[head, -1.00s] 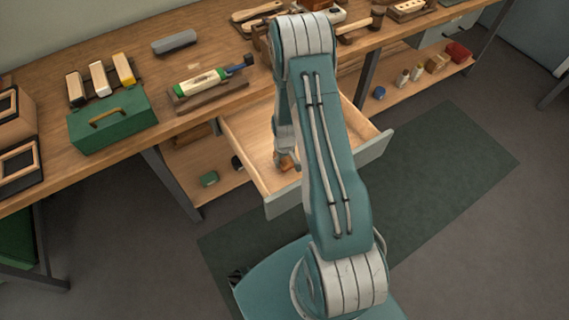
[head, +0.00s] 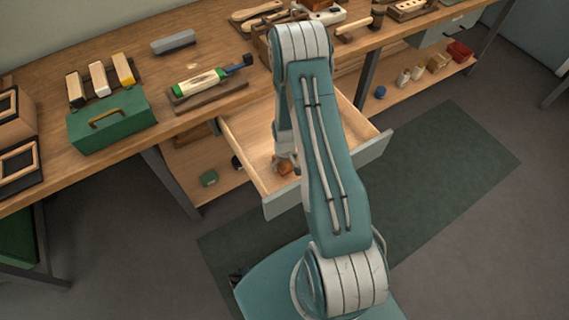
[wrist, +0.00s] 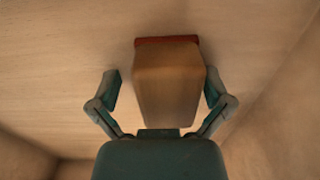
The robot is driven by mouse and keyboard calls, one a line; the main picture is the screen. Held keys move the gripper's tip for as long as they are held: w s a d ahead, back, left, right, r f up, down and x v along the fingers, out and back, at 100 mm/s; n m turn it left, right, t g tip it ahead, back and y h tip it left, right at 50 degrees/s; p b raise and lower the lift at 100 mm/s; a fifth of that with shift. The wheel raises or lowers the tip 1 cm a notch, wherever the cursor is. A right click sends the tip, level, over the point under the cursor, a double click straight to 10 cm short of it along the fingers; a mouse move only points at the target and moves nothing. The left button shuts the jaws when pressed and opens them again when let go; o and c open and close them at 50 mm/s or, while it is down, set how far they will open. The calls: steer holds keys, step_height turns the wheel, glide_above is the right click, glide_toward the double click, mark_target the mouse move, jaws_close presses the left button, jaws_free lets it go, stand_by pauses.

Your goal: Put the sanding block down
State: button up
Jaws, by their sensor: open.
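The sanding block (wrist: 168,85) is a tan block with a reddish-brown layer along its far edge in the wrist view. It sits inside the open drawer (head: 255,155), and a small orange-brown part of it (head: 285,167) shows in the head view. My gripper (wrist: 163,88) is open around the block, with one finger on each side. A clear gap shows at the left finger; the right finger is very close to the block, and I cannot tell if it touches. My arm hides part of the drawer in the head view.
The drawer's front panel and side walls stand close around my gripper. A shelf below holds small items.

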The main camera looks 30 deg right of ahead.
steer(key=shift+a+r, duration=0.1)
steer(key=shift+r, duration=0.4)
step_height(320, 180, up, 11)
steer(key=shift+r, duration=0.1)
steer(key=s+a+r+t, duration=0.1)
steer(key=s+a+r, duration=0.15)
steer(key=r, duration=0.85)
steer(key=s+a+r+t, duration=0.15)
steer(key=a+r, duration=0.25)
steer(key=r, duration=0.7)
steer(key=s+a+r+t, duration=0.1)
steer(key=s+a+r, duration=0.2)
steer(key=s+r, duration=0.3)
steer(key=s+a+r+t, duration=0.2)
steer(key=s+a+r, duration=0.1)
steer(key=s+r, duration=0.4)
steer(key=shift+s+a, duration=0.15)
steer(key=shift+s, duration=0.7)
